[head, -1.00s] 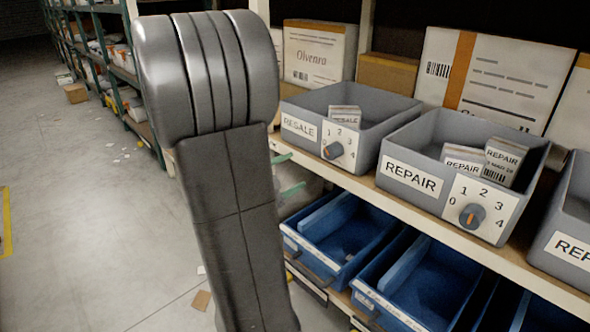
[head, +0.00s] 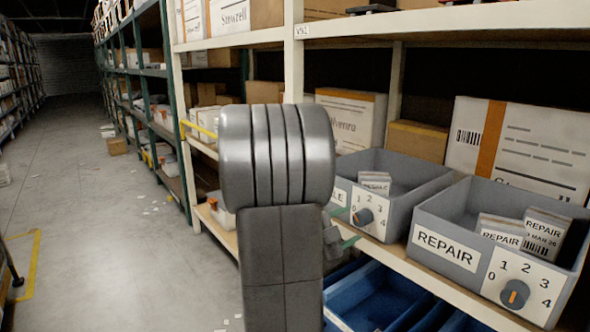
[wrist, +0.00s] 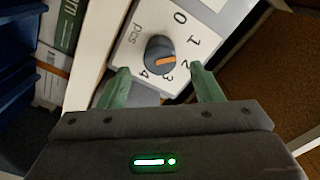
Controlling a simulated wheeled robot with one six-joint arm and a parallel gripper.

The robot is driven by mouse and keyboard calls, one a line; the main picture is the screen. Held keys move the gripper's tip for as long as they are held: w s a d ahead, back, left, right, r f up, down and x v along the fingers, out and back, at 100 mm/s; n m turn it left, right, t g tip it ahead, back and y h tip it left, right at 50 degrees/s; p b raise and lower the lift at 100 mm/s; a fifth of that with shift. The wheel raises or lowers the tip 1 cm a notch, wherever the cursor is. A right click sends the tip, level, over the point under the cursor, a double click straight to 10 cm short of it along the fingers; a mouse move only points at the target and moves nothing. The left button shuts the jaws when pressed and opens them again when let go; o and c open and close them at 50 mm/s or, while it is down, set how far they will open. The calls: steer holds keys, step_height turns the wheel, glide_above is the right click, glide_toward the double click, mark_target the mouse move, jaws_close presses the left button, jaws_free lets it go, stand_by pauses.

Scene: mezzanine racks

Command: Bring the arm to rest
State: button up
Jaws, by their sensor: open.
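My gripper (wrist: 159,69) is open and empty in the wrist view, its two green fingers apart. A dark dial knob (wrist: 157,46) with an orange mark shows beyond and between the fingertips, on a white plate numbered 0 to 4. The mark points roughly toward 2. I see no contact with the knob, but the gap is hard to judge. In the head view my arm hides most of the gripper; green fingers (head: 342,228) show at its right, close to the dial (head: 363,217) of the left grey bin (head: 410,203).
A grey REPAIR bin (head: 447,212) with its own dial (head: 515,294) stands to the right on the same shelf. Blue bins (head: 375,298) sit below. Boxes (head: 515,140) stand behind. Shelf posts (head: 292,50) rise close to my arm. The aisle floor (head: 90,230) on the left is mostly open.

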steer(key=shift+x, duration=2.2)
steer(key=p+v, duration=0.2)
steer(key=v, duration=1.2)
steer(key=b+x, duration=0.2)
steer(key=x, duration=1.2)
steer(key=shift+d+r, duration=0.1)
steer(key=shift+d, duration=0.05)
steer(key=shift+a+r+n+p, duration=0.2)
steer(key=shift+n+p, duration=0.9)
steer(key=shift+n, duration=0.1)
steer(key=n+p, duration=0.6)
glide_toward(358, 218)
steer(key=shift+w+d+f+n, duration=0.2)
steer(key=shift+f+n, duration=0.1)
